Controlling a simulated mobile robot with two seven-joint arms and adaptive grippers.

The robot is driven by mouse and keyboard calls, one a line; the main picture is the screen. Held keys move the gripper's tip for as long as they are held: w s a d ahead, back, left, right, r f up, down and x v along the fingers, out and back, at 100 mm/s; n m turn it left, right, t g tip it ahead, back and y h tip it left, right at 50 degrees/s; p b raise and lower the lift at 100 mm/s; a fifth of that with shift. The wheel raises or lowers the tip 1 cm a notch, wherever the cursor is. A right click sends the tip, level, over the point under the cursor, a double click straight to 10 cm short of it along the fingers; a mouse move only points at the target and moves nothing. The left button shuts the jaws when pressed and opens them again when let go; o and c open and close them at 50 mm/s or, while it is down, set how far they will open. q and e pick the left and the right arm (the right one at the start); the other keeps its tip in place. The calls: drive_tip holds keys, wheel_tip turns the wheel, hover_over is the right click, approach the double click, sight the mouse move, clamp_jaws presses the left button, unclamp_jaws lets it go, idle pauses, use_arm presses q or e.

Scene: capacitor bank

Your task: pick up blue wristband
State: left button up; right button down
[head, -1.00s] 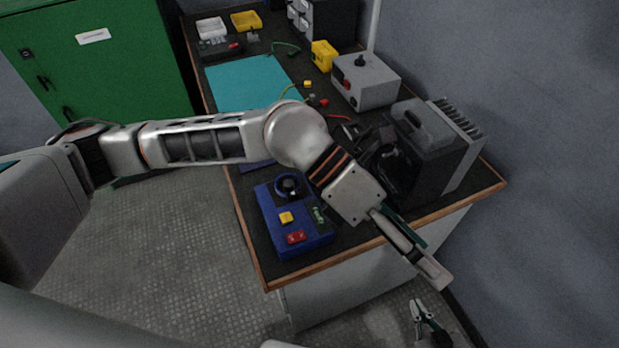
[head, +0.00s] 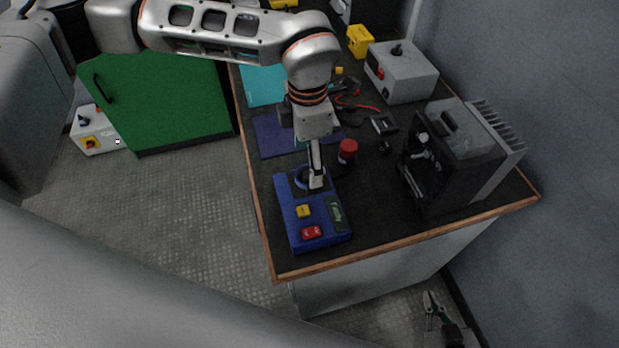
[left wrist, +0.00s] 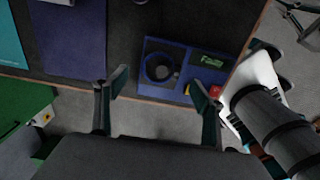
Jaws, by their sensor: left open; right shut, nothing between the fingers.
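A dark blue ring, which looks like the blue wristband (left wrist: 160,68), lies in the blue tray (left wrist: 150,91). In the head view the wristband (head: 299,180) is at the far end of the tray (head: 295,236) and partly hidden by my left gripper (head: 316,184). My left gripper points down over it. In the left wrist view the fingers of my left gripper (left wrist: 162,90) are spread and empty, with the ring between and just beyond the tips. My right gripper (head: 432,296) is low beyond the bench's front edge, empty, at the bottom right.
A black finned unit (head: 450,160) stands to the right. The bench (head: 375,225) is clear in front of it.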

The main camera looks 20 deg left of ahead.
sight(308, 174)
use_arm(q)
wheel_tip(308, 174, down, 5)
drive_tip(key=shift+s+r, duration=0.1)
drive_tip(key=shift+s, duration=0.05)
drive_tip(key=shift+d, duration=0.1)
drive_tip(key=shift+c, duration=0.4)
drive_tip(key=c, duration=0.9)
drive_tip(key=shift+r, duration=0.1)
wheel_tip(308, 174, up, 20)
drive_tip(key=shift+p, duration=0.7)
